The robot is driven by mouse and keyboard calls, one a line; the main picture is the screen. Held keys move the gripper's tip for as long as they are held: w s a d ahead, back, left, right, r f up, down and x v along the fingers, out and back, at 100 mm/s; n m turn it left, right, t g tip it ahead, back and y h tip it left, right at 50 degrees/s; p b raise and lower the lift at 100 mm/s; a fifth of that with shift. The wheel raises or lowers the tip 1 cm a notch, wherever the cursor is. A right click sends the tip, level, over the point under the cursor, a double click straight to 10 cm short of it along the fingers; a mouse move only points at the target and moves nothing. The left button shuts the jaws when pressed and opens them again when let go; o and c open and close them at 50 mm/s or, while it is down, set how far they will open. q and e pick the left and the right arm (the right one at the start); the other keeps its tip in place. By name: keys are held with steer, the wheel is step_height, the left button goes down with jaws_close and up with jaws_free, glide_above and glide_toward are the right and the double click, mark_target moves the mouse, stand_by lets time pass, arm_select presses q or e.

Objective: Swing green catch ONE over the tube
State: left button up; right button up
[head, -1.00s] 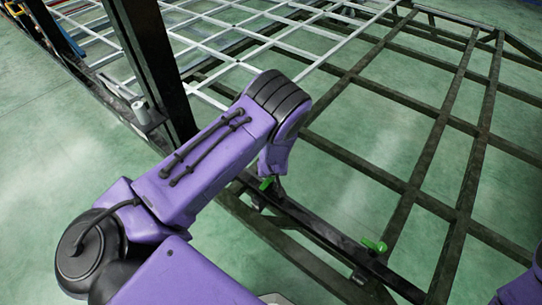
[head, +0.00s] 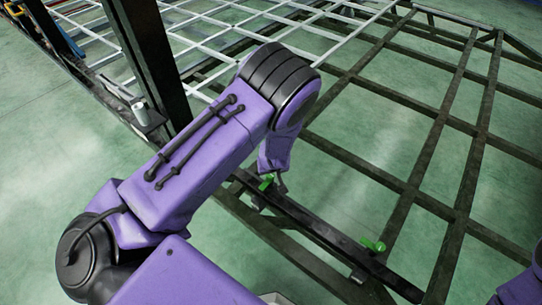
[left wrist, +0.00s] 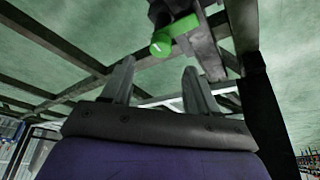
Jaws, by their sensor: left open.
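Two green catches show in the head view on the dark front rail of the chassis: one (head: 266,182) beside my left gripper, the other (head: 373,246) further right along the rail. The frames do not show which is ONE. A black tube (head: 318,229) lies along this rail. My left gripper (head: 278,186) is at the nearer catch, partly hidden by my arm. In the left wrist view its two fingers (left wrist: 158,75) are apart and empty, and a green catch (left wrist: 172,37) sits just beyond the fingertips. My right gripper is out of view.
A dark upright post (head: 152,62) stands left of my left arm. The dark chassis lattice (head: 409,187) fills the right, with a white lattice (head: 310,30) behind. Green floor shows through the gaps.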

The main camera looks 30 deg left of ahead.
arm_select(q)
steer(key=v, duration=0.4)
stand_by(0.3)
steer(key=s+f, duration=0.4)
steer(key=s, duration=0.9)
steer(key=s+a+f+m, duration=0.1)
steer(key=s+f, duration=0.3)
steer(key=s, duration=1)
steer(key=shift+a, duration=0.15)
